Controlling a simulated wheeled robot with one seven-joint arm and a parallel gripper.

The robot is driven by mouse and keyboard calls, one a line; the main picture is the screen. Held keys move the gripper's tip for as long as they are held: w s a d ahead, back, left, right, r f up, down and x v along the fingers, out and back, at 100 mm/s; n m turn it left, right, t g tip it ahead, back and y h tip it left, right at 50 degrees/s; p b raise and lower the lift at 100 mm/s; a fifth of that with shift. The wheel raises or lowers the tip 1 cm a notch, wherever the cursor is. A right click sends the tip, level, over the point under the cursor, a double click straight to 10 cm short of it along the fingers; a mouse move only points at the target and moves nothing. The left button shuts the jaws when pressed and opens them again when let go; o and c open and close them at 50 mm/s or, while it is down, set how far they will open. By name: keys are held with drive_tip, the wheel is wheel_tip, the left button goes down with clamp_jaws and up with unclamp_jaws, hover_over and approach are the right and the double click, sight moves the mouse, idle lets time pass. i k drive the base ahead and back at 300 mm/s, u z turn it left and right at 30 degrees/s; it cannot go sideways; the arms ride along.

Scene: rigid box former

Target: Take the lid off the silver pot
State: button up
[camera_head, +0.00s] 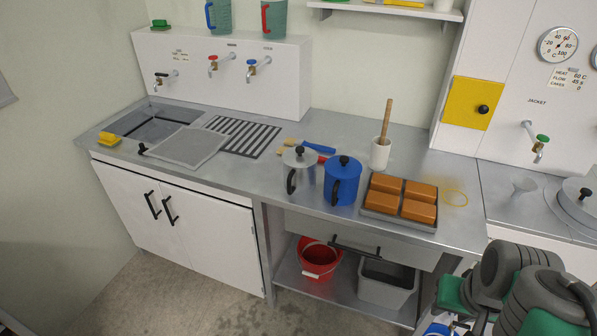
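The silver pot (304,180) stands upright on the metal counter, just left of a blue pot (342,188). Its silver lid (299,158) with a black knob sits on top of it. The pot's black handle faces the front. The blue pot also has a lid with a dark knob and a dark handle. My arm's grey and green links show at the bottom right, well apart from the silver pot. My gripper is not in view.
Behind the pots lie a blue-handled tool (318,147) and other small items. A tray (377,209) of orange-brown blocks is right of the blue pot, with a white crock (380,155) behind it. The counter left of the silver pot is partly clear.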

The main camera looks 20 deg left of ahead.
sight(298, 157)
drive_tip(key=u, duration=0.3)
drive_tip(key=k, duration=0.5)
drive_tip(key=u, duration=1.4)
drive_tip(key=i, duration=2.05)
drive_tip(key=z, duration=0.55)
